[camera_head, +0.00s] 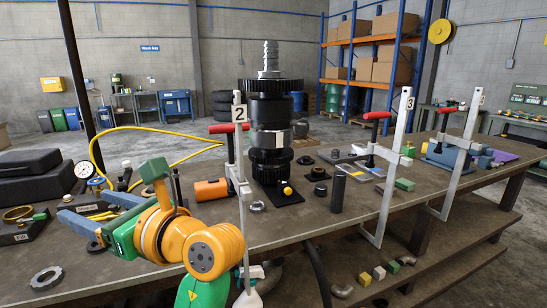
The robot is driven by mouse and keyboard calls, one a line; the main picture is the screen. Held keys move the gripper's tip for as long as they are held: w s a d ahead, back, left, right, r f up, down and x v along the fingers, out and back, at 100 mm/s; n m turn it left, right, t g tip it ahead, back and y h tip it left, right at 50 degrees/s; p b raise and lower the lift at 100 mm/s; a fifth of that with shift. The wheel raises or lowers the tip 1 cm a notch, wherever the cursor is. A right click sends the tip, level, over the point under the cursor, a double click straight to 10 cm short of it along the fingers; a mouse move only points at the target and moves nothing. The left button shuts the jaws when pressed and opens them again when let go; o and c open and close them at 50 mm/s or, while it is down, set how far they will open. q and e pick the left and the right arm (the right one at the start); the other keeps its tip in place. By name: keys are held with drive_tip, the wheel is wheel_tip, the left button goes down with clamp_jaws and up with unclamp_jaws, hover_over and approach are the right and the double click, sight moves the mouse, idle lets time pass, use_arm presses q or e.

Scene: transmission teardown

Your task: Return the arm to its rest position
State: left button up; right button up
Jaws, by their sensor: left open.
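My left arm (205,252), with orange joints and green links, reaches up from the bottom edge over the front left of the workbench (305,222). My left gripper (98,212) points left, with its two blue fingers apart and nothing seen between them. It is over the bench near a dark tray of parts. My right gripper is out of view.
A tall dark gear shaft assembly (270,130) stands mid-bench. Upright clamps numbered 2 (240,165) and 3 (395,165) stand at the front edge.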

use_arm(q)
drive_tip(key=w+d+f+m+t+h, duration=0.35)
drive_tip(key=w+f, duration=0.65)
drive_tip(key=f, duration=0.5)
wheel_tip(320, 180, down, 25)
drive_tip(key=s+d+n+h, duration=0.1)
drive_tip(key=d+n+h, duration=0.2)
drive_tip(key=h, duration=0.4)
drive_tip(key=s+d+f+n+g+h, duration=0.2)
drive_tip(key=s+f+n+g+h, duration=0.5)
drive_tip(key=s+f, duration=1.35)
drive_tip(key=s+f+n, duration=0.2)
drive_tip(key=s+n, duration=0.2)
drive_tip(key=s, duration=0.3)
drive_tip(key=s+a+f+n+g, duration=0.1)
drive_tip(key=s+f+n, duration=0.2)
drive_tip(key=s+n, duration=0.2)
drive_tip(key=s+f+n+g, duration=0.1)
drive_tip(key=s+f+n, duration=0.2)
drive_tip(key=s, duration=0.7)
drive_tip(key=shift+a+f+n+y, duration=0.15)
drive_tip(key=shift+f+n+y, duration=0.15)
drive_tip(key=shift+n, duration=0.35)
drive_tip(key=shift+w, duration=0.1)
